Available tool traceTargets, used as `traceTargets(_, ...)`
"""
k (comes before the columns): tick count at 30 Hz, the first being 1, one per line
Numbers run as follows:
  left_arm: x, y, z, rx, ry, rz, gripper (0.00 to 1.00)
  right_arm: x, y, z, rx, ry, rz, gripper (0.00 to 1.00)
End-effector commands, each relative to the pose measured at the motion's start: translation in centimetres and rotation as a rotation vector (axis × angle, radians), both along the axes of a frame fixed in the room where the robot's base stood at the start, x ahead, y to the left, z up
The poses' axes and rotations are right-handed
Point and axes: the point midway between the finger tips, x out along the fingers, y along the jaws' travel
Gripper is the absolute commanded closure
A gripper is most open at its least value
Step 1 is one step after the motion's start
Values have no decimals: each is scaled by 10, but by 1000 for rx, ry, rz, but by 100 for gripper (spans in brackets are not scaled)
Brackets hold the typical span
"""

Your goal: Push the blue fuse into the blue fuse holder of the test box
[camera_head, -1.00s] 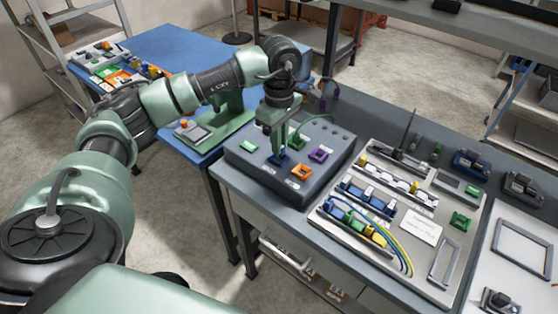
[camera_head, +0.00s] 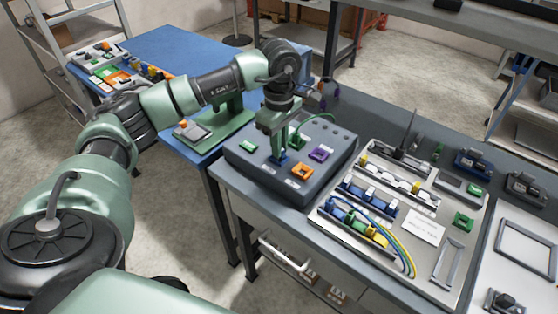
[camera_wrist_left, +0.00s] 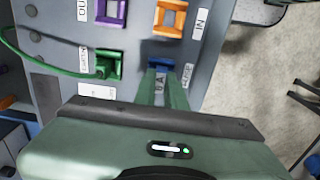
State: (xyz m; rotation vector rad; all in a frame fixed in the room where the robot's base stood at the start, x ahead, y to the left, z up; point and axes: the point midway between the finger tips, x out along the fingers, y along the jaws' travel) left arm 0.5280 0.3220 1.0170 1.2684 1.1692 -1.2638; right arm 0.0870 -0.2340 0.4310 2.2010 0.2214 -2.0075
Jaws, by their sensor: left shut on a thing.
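The grey test box (camera_head: 250,172) stands on the bench and has coloured holders on its top. My left gripper (camera_head: 280,152) points down at the blue fuse holder (camera_head: 281,160). The blue fuse holder (camera_wrist_left: 161,62) shows just beyond the fingertips. The fuse is in line with it, at or in its opening. How deep it sits is hidden by the fingers. My right gripper is not in view.
A green cable (camera_wrist_left: 45,66) runs to a green socket (camera_wrist_left: 108,65) beside my fingers. A tray (camera_head: 405,262) with fuses and cables lies to the right.

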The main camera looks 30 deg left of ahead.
Motion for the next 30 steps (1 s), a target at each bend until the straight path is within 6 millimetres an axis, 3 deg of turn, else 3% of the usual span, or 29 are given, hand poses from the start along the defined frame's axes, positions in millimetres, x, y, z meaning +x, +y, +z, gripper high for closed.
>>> traceTargets(25, -2, 0, -6, 1, 7, -1, 100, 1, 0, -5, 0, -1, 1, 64)
traceTargets(28, -2, 0, -6, 1, 7, -1, 66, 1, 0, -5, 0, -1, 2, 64)
traceTargets(30, -1, 0, -6, 0, 6, -1, 63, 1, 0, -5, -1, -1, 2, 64)
